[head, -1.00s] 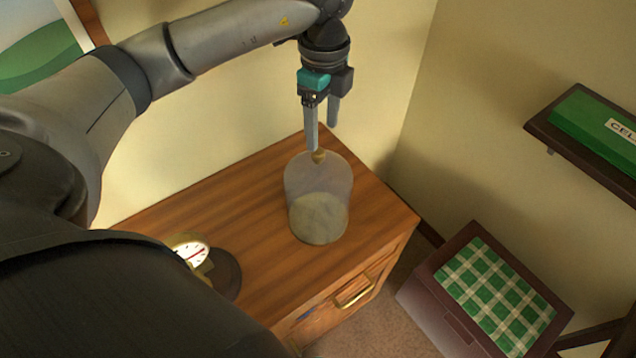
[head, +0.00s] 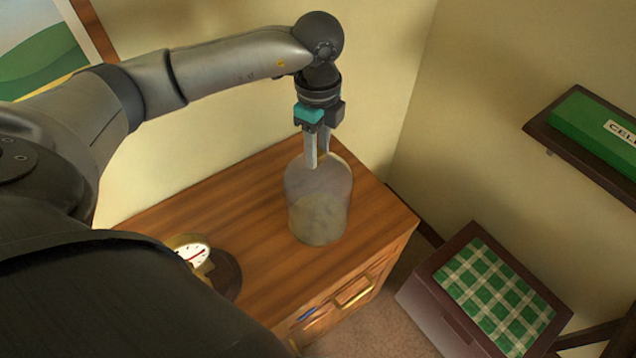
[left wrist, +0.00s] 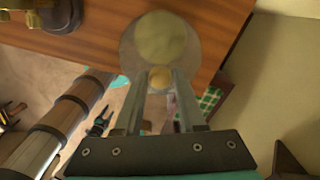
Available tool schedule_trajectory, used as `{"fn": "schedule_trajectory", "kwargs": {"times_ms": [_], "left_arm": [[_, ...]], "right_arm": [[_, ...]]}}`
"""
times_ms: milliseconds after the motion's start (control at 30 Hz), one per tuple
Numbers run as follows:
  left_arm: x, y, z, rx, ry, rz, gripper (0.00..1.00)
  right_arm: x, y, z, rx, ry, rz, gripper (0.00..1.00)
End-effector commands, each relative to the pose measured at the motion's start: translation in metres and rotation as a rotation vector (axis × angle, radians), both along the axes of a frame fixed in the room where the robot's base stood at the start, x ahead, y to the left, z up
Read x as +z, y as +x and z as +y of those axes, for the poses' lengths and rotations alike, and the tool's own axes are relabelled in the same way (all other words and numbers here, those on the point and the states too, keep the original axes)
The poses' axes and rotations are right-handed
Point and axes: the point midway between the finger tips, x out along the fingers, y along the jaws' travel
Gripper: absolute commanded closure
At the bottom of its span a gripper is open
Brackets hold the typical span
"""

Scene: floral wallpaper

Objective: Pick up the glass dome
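The glass dome (head: 318,205) is a clear, rounded cover with a small brass knob on top. It stands upright on the wooden cabinet top (head: 235,215). In the left wrist view the dome (left wrist: 160,38) is seen from above, with the round knob (left wrist: 160,77) between my fingertips. My left gripper (head: 317,160) points down at the dome's top, its fingers close together on either side of the knob and apparently touching it. In the head view the fingers hide the knob.
A brass dial instrument (head: 193,252) on a dark round base stands at the cabinet's left front. A dark box with a green checked top (head: 495,295) stands at the right. A wall shelf carries a green box (head: 597,125).

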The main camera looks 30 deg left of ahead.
Motion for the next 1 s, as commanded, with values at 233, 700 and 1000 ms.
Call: {"fn": "schedule_trajectory", "kwargs": {"times_ms": [233, 700, 1000], "left_arm": [[0.0003, 0.0001, -0.0001, 0.000, 0.000, 0.000, 0.90], [0.0004, 0.0001, -0.0001, 0.000, 0.000, 0.000, 1.00], [0.0005, 0.0001, -0.0001, 0.000, -0.001, 0.000, 1.00]], "right_arm": [[0.0000, -0.0002, 0.0001, 0.001, 0.000, 0.000, 0.37], [0.0001, -0.0002, 0.0003, 0.001, 0.000, 0.000, 0.37], [0.0001, -0.0002, 0.0003, 0.001, 0.000, 0.000, 0.37]]}}
